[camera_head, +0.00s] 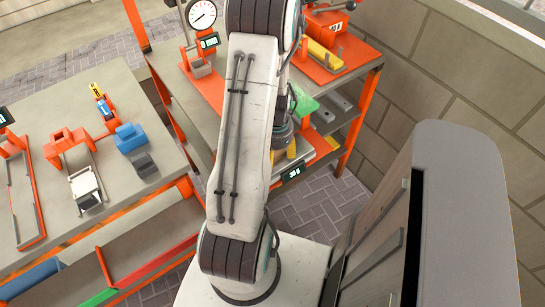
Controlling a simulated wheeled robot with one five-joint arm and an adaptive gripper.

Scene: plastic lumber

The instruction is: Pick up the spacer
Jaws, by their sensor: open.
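I cannot tell for sure which piece is the spacer. A small yellow piece (291,149) shows beside the end of my arm, above a scale with a lit display (291,175). A green piece (304,104) lies just above it in the picture, partly behind my arm. My gripper (280,153) points down over the scale area at the shelf rack. It is open, but its fingers are mostly hidden by my arm link, and I cannot tell whether they touch anything.
A grey-topped orange bench (125,190) on the left holds orange, blue and metal fixtures. The orange-framed rack (372,100) has a dial gauge (202,15) and a yellow block (325,56) on top. A brick wall (430,75) stands behind it. Paved floor (310,208) shows between.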

